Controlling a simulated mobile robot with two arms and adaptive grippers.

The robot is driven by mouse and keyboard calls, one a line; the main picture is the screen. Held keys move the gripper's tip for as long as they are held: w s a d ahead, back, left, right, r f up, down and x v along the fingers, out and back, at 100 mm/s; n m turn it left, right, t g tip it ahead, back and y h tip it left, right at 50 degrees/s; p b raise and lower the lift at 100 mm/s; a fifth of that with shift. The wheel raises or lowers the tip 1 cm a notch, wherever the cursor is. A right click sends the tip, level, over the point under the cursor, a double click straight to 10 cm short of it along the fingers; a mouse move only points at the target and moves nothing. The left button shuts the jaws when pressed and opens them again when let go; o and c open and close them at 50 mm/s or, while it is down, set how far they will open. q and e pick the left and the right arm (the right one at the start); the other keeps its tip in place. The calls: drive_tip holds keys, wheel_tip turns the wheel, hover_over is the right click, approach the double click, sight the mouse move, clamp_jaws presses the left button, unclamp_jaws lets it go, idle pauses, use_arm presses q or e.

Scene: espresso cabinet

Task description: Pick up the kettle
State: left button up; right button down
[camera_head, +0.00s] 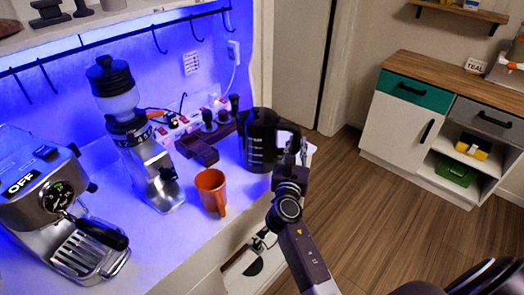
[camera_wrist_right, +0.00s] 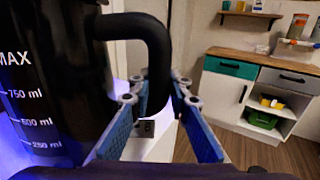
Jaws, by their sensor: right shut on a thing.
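The kettle (camera_head: 259,140) is black with white volume marks and stands upright at the right end of the white counter. In the right wrist view its body (camera_wrist_right: 60,85) fills the left side, and its black handle (camera_wrist_right: 158,55) curves down between my fingers. My right gripper (camera_head: 292,158) is at the handle side of the kettle, shut on the handle; it also shows in the right wrist view (camera_wrist_right: 155,100) with blue finger pads on both sides of the handle. I cannot tell whether the kettle's base touches the counter. My left gripper is not in view.
An orange mug (camera_head: 211,190) stands in front of the kettle, to its left. A coffee grinder (camera_head: 143,150) and an espresso machine (camera_head: 50,205) stand further left. A dark tamping stand (camera_head: 200,148) and a power strip (camera_head: 180,128) are behind. A cabinet (camera_head: 400,118) stands across the open floor.

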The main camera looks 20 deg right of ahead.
drive_tip(key=shift+w+r, duration=0.1)
drive_tip(key=shift+r, duration=0.1)
drive_tip(key=shift+r, duration=0.15)
